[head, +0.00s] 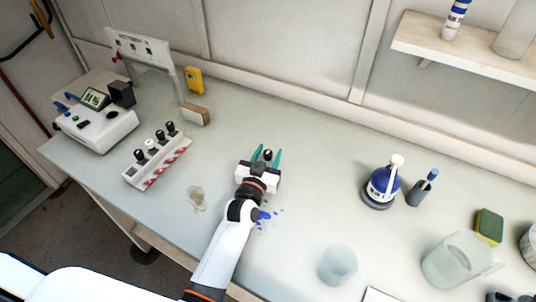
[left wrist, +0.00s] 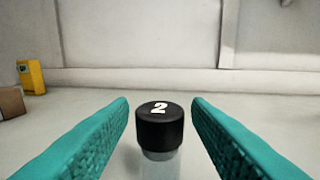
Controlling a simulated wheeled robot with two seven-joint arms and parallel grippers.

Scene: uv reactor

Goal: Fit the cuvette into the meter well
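The cuvette is a clear vial with a black cap (head: 267,155) marked "2"; it stands upright on the bench, its lower part hidden in the head view. In the left wrist view the cap (left wrist: 160,127) sits between the two teal fingers, with a gap on each side. My left gripper (head: 267,153) is open around the cuvette, not visibly touching it. The meter (head: 100,127) is a white box at the far left of the bench with a dark round spot on top, which looks like the well. My right gripper is not in view.
A white rack (head: 157,163) with several capped vials stands between meter and gripper. A brownish spill (head: 196,197) lies left of my arm. A blue-and-white bottle (head: 382,184), marker holder (head: 421,190) and beaker (head: 457,259) stand to the right. Bench behind the cuvette is clear.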

